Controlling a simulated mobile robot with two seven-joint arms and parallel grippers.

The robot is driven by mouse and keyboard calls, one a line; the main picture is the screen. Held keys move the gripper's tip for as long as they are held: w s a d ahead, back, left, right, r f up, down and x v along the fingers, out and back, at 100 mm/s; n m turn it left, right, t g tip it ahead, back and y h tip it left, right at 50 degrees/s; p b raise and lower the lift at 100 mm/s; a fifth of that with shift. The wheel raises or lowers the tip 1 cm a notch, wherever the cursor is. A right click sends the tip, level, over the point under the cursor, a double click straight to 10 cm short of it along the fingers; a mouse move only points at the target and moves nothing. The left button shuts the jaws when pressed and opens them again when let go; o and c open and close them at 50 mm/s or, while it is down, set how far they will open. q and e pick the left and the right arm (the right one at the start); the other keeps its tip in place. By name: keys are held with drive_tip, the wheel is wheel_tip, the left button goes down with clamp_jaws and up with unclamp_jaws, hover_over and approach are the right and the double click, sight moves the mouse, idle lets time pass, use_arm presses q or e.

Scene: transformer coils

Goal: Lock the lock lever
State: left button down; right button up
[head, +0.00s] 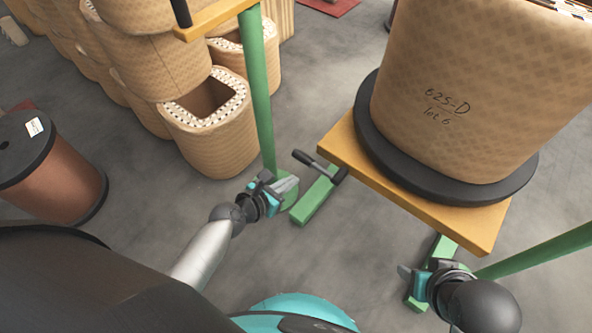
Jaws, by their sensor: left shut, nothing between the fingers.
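The lock lever (319,166) is a dark bar with a black grip. It sits at the upper end of a green foot beam (313,203), beside the yellow platform. Its grip end points up and left. My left gripper (289,186) is shut and empty, just below and left of the lever, close to the base of the green post. It looks apart from the lever. My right gripper (409,279) is by the other green foot beam (440,250), below the platform's near corner. Its fingers are too small and overlapped to tell open from shut.
A yellow platform (475,228) carries a large wrapped coil (470,80) on a black disc. A green post (262,95) rises behind my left gripper. Wrapped coils (215,135) stand at the upper left, a copper-brown spool (62,185) at the left. Grey floor is clear between my arms.

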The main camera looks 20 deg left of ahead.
use_arm(q)
drive_tip(key=shift+w+d+r, duration=0.25)
drive_tip(key=shift+w+r, duration=0.4)
drive_tip(key=shift+r, duration=0.05)
drive_tip(key=shift+w+d+r, duration=0.2)
drive_tip(key=shift+w+r, duration=0.45)
drive_tip(key=shift+r, duration=0.05)
drive_tip(key=shift+p, duration=0.3)
use_arm(e)
drive_tip(key=shift+f, duration=0.1)
